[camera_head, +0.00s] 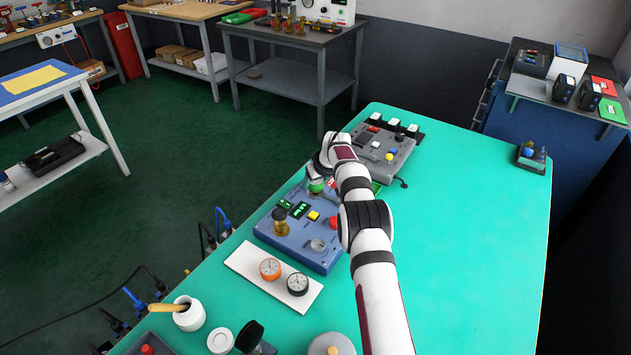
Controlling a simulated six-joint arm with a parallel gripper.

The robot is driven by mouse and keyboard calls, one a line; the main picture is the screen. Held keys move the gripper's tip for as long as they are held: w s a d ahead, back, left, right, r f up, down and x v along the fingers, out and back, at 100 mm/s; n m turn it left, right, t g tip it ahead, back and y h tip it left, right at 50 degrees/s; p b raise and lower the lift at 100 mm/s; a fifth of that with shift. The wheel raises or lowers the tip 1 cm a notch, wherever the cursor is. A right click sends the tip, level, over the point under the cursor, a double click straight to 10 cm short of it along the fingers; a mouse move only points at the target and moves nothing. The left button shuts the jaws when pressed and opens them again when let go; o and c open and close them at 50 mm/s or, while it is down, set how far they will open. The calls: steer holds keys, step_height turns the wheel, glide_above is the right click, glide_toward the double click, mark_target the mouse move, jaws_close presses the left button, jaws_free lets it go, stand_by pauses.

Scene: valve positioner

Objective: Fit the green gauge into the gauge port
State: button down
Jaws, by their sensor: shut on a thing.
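The green gauge (316,187) shows as a small green patch at my gripper (317,178). My gripper is shut on it, over the far left part of the blue-grey positioner box (297,240). The fingers and much of the gauge are hidden or too small to make out. I cannot tell whether the gauge touches the box or is above it. The gauge port is not clearly visible. The box carries a brass fitting with a dark top (280,220), green displays, a yellow button (314,216), a red knob (333,222) and a grey round fitting (318,246).
A white tray (254,278) holds an orange gauge (270,269) and a black gauge (298,284) in front of the box. A grey device (396,150) stands behind my wrist. A white pot (189,314) is at front left.

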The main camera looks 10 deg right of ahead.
steer(key=shift+f, duration=0.65)
steer(key=shift+c, duration=2.2)
jaws_free()
steer(key=v, duration=1.1)
step_height(320, 180, up, 7)
steer(key=shift+s, duration=0.1)
